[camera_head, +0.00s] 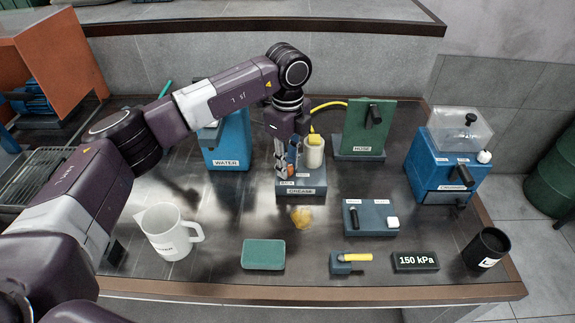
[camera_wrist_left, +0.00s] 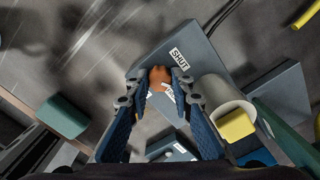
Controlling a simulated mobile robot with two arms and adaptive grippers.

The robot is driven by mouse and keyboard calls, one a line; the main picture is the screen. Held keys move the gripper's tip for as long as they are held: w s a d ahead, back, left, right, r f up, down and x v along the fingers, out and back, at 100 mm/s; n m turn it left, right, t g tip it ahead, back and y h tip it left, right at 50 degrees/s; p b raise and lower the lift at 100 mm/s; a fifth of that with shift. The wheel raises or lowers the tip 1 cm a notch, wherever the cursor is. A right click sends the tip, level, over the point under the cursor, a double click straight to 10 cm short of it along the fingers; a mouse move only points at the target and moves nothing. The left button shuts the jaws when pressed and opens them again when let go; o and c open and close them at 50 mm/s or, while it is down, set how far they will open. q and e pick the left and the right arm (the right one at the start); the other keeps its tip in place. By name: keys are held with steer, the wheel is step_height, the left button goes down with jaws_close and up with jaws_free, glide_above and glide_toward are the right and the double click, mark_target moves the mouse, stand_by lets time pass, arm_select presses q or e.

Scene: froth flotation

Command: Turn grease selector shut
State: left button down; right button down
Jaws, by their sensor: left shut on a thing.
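The grease unit (camera_head: 312,191) is a grey-blue block labelled GREASE, standing in the middle of the table. A cream cylinder (camera_head: 314,155) with a yellow top stands on it. My left gripper (camera_head: 287,168) is lowered over the left part of the unit. In the left wrist view its fingers (camera_wrist_left: 158,86) are shut on the orange-brown grease selector (camera_wrist_left: 158,74). A SHUT label (camera_wrist_left: 180,60) lies on the grey surface (camera_wrist_left: 195,42) just beyond the selector. A second label beside the right finger is partly covered. My right gripper is not in view.
A blue WATER unit (camera_head: 228,142) stands left of the grease unit and a green HOSE stand (camera_head: 360,140) right of it. A white jug (camera_head: 170,233), green block (camera_head: 263,255), grey switch box (camera_head: 374,222), pressure display (camera_head: 415,262) and black cup (camera_head: 486,250) stand in front.

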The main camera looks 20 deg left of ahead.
arm_select(q)
steer(key=n, duration=0.5)
steer(key=shift+w+r+n+b, duration=0.1)
steer(key=shift+w+n+b, duration=0.05)
steer(key=shift+n+b, duration=0.15)
steer(key=n, duration=0.5)
steer(key=shift+n, duration=0.4)
steer(key=shift+r, duration=0.1)
steer(key=c, duration=2)
jaws_free()
steer(key=o, duration=0.3)
step_height(320, 180, up, 12)
steer(key=shift+f, duration=0.1)
